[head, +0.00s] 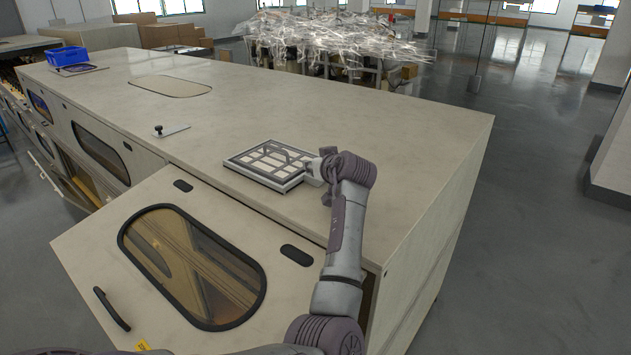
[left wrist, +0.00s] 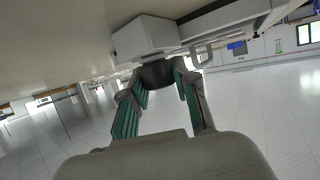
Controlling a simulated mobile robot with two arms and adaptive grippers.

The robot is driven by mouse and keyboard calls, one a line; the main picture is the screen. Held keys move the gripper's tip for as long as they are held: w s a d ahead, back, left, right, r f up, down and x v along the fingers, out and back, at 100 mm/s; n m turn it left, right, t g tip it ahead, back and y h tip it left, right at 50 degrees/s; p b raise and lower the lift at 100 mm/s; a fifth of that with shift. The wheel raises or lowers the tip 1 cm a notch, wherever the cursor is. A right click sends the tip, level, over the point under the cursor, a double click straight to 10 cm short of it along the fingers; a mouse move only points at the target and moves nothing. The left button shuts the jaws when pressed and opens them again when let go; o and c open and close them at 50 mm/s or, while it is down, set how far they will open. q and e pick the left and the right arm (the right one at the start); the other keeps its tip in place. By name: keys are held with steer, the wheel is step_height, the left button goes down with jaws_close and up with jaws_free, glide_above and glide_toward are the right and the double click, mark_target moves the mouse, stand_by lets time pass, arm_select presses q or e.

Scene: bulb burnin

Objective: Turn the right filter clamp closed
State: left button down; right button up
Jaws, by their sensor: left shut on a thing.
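The knob sits against a pale block (left wrist: 146,38), which looks like the right filter clamp. The clamp's angle is hidden by my gripper in the head view. My right gripper is in neither view.
A small metal plate with a black knob (head: 160,130) lies left of the filter on the cabinet top (head: 330,110). An oval window (head: 190,265) is in the sloped front panel. A blue bin (head: 67,56) stands at the far left. The top behind the filter is clear.

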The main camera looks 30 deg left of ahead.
arm_select(q)
steer(key=n+g+b, duration=0.1)
steer(key=b, duration=0.1)
steer(key=n+g+y+b, duration=0.1)
steer(key=g+b, duration=0.1)
steer(key=shift+w+f+n, duration=0.1)
steer(key=shift+f+n, duration=0.25)
steer(key=shift+n, duration=0.05)
steer(key=shift+r+n+g+y+b, duration=0.15)
steer(key=shift+n+g+y+b, duration=0.4)
steer(key=shift+n+g, duration=0.2)
steer(key=shift+n+g+b, duration=0.65)
steer(key=shift+n+g, duration=0.1)
steer(key=shift+g, duration=0.2)
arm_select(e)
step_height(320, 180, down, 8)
arm_select(q)
steer(key=shift+g, duration=0.3)
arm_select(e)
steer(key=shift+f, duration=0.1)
arm_select(q)
steer(key=c, duration=0.9)
jaws_free()
steer(key=shift+o, duration=0.2)
steer(key=shift+r, duration=0.1)
